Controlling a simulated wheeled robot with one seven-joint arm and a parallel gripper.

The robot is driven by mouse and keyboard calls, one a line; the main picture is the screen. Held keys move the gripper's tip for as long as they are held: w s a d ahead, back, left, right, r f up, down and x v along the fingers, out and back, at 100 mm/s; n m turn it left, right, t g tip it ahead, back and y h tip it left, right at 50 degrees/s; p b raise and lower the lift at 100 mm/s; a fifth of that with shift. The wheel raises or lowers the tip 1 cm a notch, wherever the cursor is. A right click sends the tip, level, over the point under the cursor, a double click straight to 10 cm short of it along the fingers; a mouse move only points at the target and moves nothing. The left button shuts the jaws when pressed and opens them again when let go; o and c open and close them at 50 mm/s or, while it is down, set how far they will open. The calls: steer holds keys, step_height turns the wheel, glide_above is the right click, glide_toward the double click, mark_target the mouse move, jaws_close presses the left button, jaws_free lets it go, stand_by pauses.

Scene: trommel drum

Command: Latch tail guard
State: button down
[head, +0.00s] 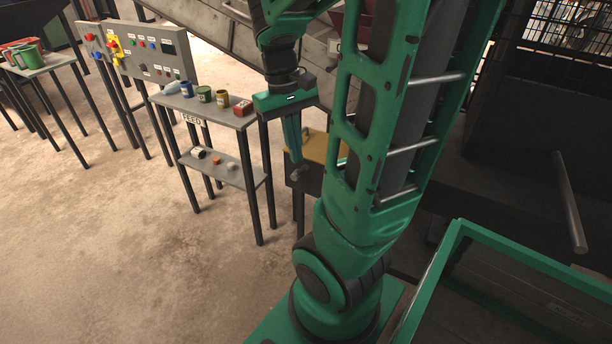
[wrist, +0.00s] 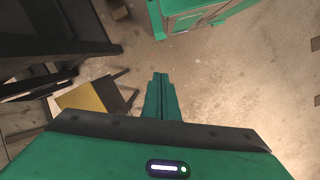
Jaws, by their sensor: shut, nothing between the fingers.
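My gripper (head: 293,155) points down with its green fingers shut and empty, beside the yellow-topped dark box in the head view. The shut fingers (wrist: 160,88) also show in the wrist view, above bare floor and right of that box. A dark wire mesh panel (head: 535,28) stands at the upper right of the head view. A dark housing (head: 510,120) with a grey bar (head: 570,203) is below it. I cannot tell which part is the tail guard, and no latch is clearly visible. My arm hides part of the machine.
The yellow-topped box (head: 325,147) is close to my gripper. A shelf stand (head: 228,117) marked FEED holds cans and a red block. A control panel (head: 155,55) and a side table (head: 45,65) stand farther left. The floor at left is clear.

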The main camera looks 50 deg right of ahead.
mark_target(301, 171)
steer(key=d+f+n+g+h, duration=0.3)
steer(key=f+n+h, duration=0.2)
steer(key=f+n, duration=0.65)
steer(key=w+d+f+n+t+h, duration=0.35)
steer(key=d+f+n+h, duration=0.2)
steer(key=f+n, duration=0.5)
steer(key=w+d+f+n+t+h, duration=0.2)
steer(key=w+d+f+n+h, duration=0.45)
steer(key=n, duration=0.75)
steer(key=d, duration=0.2)
steer(key=s+d+f, duration=0.1)
steer(key=d, duration=0.2)
steer(key=d+f, duration=0.1)
steer(key=d, duration=0.2)
steer(key=shift+s+f, duration=0.1)
steer(key=shift+s, duration=0.25)
steer(key=shift+w+a+r, duration=0.3)
steer(key=shift+w, duration=0.3)
steer(key=shift+w+a+r, duration=0.25)
steer(key=shift+w+a, duration=0.05)
steer(key=shift+w, duration=0.3)
steer(key=shift+w+a+r, duration=0.25)
steer(key=shift+w+r, duration=0.05)
steer(key=shift+w, duration=0.3)
